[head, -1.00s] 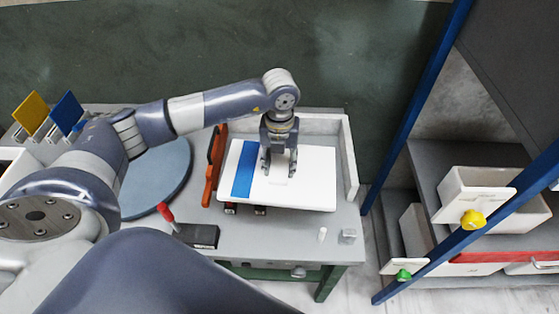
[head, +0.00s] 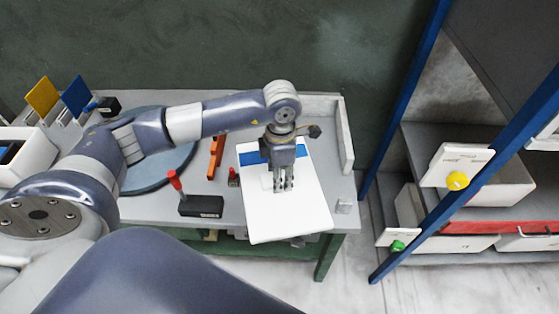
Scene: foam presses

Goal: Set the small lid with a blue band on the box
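The lid (head: 290,218) is a flat white plate with a blue band (head: 254,157) across its far end. It lies or hangs over the right part of the grey table, and its near edge reaches past the table's front edge. My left gripper (head: 283,189) points down at the middle of the lid, its fingers close together and apparently shut on it; the grip point itself is hard to see. I cannot tell a box under the lid, as the lid hides what is below. My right gripper is not in view.
A black block with a red-handled lever (head: 202,206) and an orange bar (head: 216,157) stand left of the lid. A round blue-grey disc (head: 160,180) lies farther left. A white bin (head: 32,165) is at the left edge. A blue-framed rack (head: 405,110) with bins stands right.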

